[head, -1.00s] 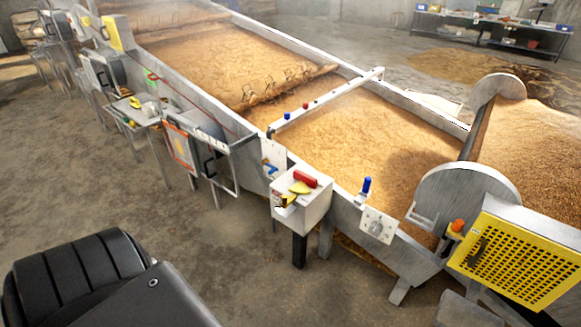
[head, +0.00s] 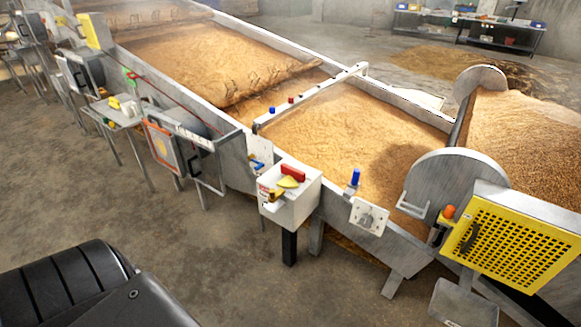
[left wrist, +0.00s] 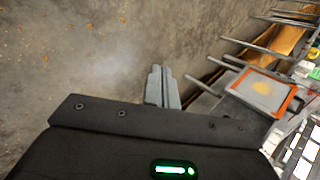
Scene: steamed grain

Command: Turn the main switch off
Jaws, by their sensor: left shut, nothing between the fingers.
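A white box (head: 301,207) on a dark post stands at the near side of the long grain trough. It carries a red block (head: 293,173) and a yellow piece (head: 288,182) on top, and a small yellow-and-red part on its front. A pale plate with a round knob (head: 366,219) is fixed to the trough wall to its right. I cannot tell which of these is the main switch. My left gripper (left wrist: 160,72) shows in the left wrist view, shut and empty above bare floor, apart from the equipment. My right gripper is out of view.
The trough (head: 240,165) of grain runs diagonally across. A yellow perforated guard (head: 517,250) and a grey wheel cover (head: 455,190) stand at the right. An orange-framed panel (head: 161,145) and small tables line the left side.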

